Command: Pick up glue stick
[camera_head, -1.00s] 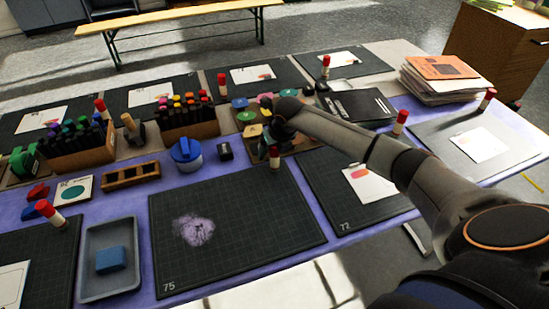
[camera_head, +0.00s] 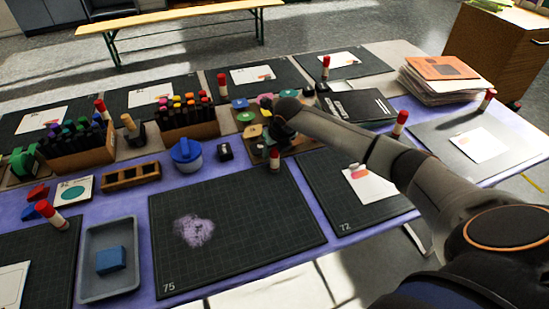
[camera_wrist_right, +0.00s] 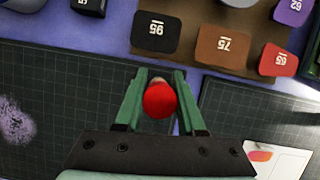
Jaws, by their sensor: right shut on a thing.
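The glue stick (camera_head: 275,160), with a red cap and a pale body, stands at the back edge of the dark cutting mat marked 75 (camera_head: 240,225). My right gripper (camera_head: 272,148) is right at it, reaching in from above. In the right wrist view the round red cap of the glue stick (camera_wrist_right: 160,101) sits between the two green fingers of the right gripper (camera_wrist_right: 160,82), which are shut on it. The stick's lower body is mostly hidden under the cap in that view. My left gripper is not in view.
Numbered coloured pieces lie on a brown board (camera_wrist_right: 190,45) just behind the stick. A blue-lidded pot (camera_head: 187,153) and a small black block (camera_head: 225,152) stand to the left. Other glue sticks stand around the table, one (camera_head: 400,122) to the right. The mat's front is clear.

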